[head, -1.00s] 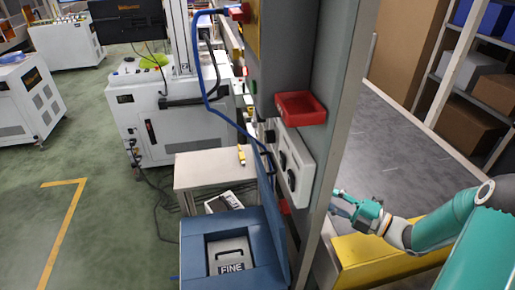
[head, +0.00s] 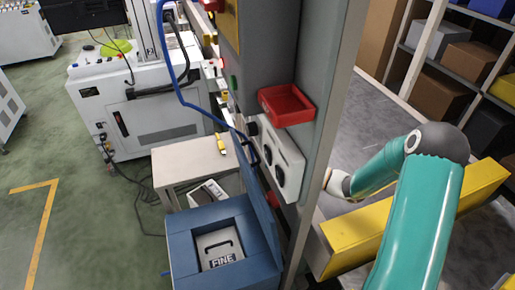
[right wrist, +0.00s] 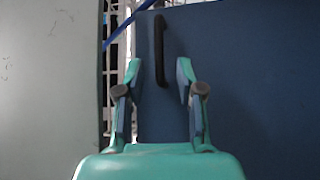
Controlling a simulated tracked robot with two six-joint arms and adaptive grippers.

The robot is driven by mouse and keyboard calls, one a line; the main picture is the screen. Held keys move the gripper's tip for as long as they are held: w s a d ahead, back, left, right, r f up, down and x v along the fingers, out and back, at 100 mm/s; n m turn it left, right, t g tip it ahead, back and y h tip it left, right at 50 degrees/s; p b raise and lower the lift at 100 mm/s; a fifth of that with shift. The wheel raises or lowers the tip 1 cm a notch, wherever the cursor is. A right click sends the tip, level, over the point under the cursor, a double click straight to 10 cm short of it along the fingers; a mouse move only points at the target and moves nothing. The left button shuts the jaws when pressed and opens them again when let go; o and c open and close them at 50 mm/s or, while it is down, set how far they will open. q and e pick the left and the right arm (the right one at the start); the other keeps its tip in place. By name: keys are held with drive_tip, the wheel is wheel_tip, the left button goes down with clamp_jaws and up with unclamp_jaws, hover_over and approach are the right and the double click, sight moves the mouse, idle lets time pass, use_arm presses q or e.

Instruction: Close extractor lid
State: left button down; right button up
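The extractor (head: 181,243) is a blue box at the bottom of the head view, with a grey insert marked FINE inside. Its blue lid (head: 263,208) stands upright along the box's right side, so the extractor is open. A black handle (head: 252,155) is near the lid's top. In the right wrist view, the lid (right wrist: 255,80) fills the right side and its handle (right wrist: 159,45) runs vertically. My right gripper (right wrist: 158,68) is open, with the handle's lower end between its fingertips. In the head view, the grey cabinet hides this gripper. My left gripper is not in view.
A grey cabinet post (head: 327,130) stands between my right arm and the extractor. A red bin (head: 287,106) and a white switch box (head: 280,160) are fixed to the cabinet. A small table (head: 185,160) stands behind the extractor. The green floor at left is open.

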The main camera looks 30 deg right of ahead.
sight(256, 152)
drive_tip(key=p+x, duration=0.1)
drive_tip(key=x, duration=0.5)
drive_tip(key=shift+s, duration=0.1)
clamp_jaws()
